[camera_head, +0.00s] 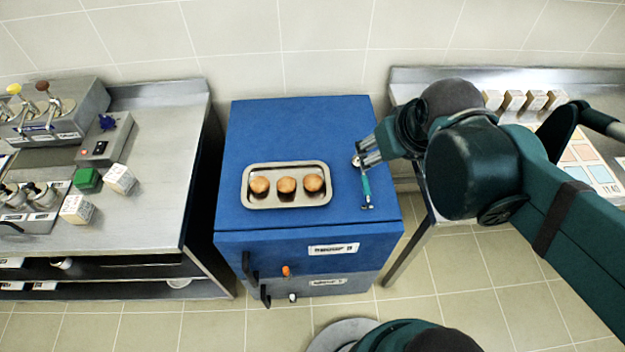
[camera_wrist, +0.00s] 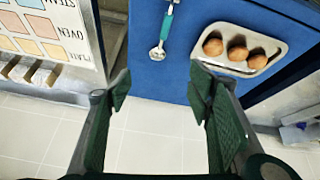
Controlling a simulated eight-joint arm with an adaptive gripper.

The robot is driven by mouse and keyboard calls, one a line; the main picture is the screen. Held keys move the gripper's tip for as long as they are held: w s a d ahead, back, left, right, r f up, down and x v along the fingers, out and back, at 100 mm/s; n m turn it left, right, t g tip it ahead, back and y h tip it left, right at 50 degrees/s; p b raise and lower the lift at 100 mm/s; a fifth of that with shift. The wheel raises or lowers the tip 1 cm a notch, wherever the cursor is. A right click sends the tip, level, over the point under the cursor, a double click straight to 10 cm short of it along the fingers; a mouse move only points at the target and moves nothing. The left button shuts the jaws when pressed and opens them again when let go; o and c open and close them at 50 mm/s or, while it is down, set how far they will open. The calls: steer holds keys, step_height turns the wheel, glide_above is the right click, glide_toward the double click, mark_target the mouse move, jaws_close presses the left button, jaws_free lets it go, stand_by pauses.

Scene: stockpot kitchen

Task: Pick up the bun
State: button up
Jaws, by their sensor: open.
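Three round brown buns lie in a row on a metal tray (camera_head: 288,204), which rests on top of a blue cabinet (camera_head: 240,125). In the head view they are a left bun (camera_head: 259,185), a middle bun (camera_head: 286,185) and a right bun (camera_head: 313,182). The wrist view shows the tray (camera_wrist: 222,30) at upper right with all three buns, the nearest to my fingers being one bun (camera_wrist: 212,47). My gripper (camera_head: 364,152) is open and empty, to the right of the tray near the cabinet's right edge. In the wrist view its fingers (camera_wrist: 158,85) stand wide apart with nothing between them.
A teal-handled utensil (camera_head: 366,188) lies right of the tray; its metal end is close to my gripper in the head view. A steel counter (camera_head: 160,130) with equipment stands left. Another counter (camera_head: 410,82) with blocks and a colored chart (camera_head: 590,160) stands right.

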steer(key=w+a+f+n+g+p, duration=0.3)
steer(key=w+a+n, duration=0.2)
steer(key=a+n, duration=0.15)
steer(key=n+g+p, duration=0.3)
steer(key=n, duration=0.2)
glide_toward(311, 179)
steer(key=shift+w+d+f, duration=0.25)
steer(key=shift+d+f, duration=0.05)
steer(key=shift+d, duration=0.05)
steer(key=shift+a+f+n+p, duration=0.35)
steer(key=shift+a+f+n, duration=0.15)
steer(key=shift+f, duration=0.2)
steer(key=shift+f, duration=0.15)
steer(key=shift+f, duration=1.15)
steer(key=shift+f, duration=0.1)
steer(key=shift+s+f+b, duration=0.15)
steer(key=shift+f+b, duration=0.6)
steer(key=shift+f, duration=1.75)
